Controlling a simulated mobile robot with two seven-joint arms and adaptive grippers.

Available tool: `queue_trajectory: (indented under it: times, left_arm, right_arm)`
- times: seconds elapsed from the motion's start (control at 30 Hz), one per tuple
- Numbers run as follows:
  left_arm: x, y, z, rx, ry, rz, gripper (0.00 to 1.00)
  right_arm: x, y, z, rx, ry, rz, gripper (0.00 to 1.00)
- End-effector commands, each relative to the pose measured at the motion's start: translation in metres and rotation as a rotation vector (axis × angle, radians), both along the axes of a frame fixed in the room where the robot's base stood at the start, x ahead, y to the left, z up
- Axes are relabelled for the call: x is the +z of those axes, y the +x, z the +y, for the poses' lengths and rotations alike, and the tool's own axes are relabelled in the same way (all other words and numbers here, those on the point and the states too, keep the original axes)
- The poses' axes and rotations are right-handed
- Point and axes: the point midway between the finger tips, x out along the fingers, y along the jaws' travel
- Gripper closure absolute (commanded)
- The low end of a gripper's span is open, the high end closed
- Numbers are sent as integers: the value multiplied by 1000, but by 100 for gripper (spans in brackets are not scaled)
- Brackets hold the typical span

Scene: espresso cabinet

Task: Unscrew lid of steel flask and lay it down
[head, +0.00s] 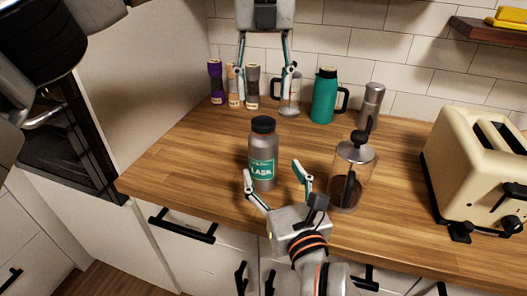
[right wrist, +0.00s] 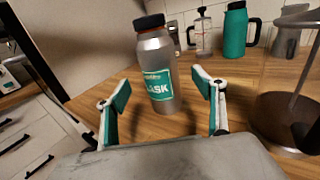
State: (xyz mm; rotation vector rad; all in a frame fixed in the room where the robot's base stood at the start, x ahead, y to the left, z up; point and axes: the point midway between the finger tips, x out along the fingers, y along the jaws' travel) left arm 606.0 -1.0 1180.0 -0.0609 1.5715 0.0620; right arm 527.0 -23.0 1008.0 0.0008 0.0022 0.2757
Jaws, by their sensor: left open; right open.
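The steel flask (head: 262,158) stands upright on the wooden counter, with a black lid (head: 263,125) on top and a green label. In the right wrist view the flask (right wrist: 158,75) and its lid (right wrist: 149,22) show ahead of my right gripper. My right gripper (head: 273,173) is open and empty, low in front of the flask, its fingers apart and not closed on it. My left gripper (head: 265,69) is open and empty, pointing down above the back of the counter, behind and above the flask.
A french press (head: 353,175) stands close to the right of the flask. A toaster (head: 478,165) is at the far right. A green jug (head: 324,98), a steel grinder (head: 371,105) and several slim bottles (head: 215,83) line the back. The counter (head: 190,160) left of the flask is clear.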

Motion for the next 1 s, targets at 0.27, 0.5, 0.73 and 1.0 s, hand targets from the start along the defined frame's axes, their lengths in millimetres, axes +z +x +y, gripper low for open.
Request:
queue_trajectory:
  times: [0.27, 0.5, 0.73, 1.0]
  left_arm:
    - [0, 0, 0, 0, 0, 0, 50]
    - [0, 0, 0, 0, 0, 1, 50]
    - [0, 0, 0, 0, 0, 0, 50]
    - [0, 0, 0, 0, 0, 0, 50]
  right_arm:
    - [1, 28, 8, -1, 1, 0, 32]
    - [0, 60, 17, -1, 0, 0, 32]
    - [0, 74, 21, 0, 1, -1, 32]
    - [0, 75, 21, 0, 0, 0, 32]
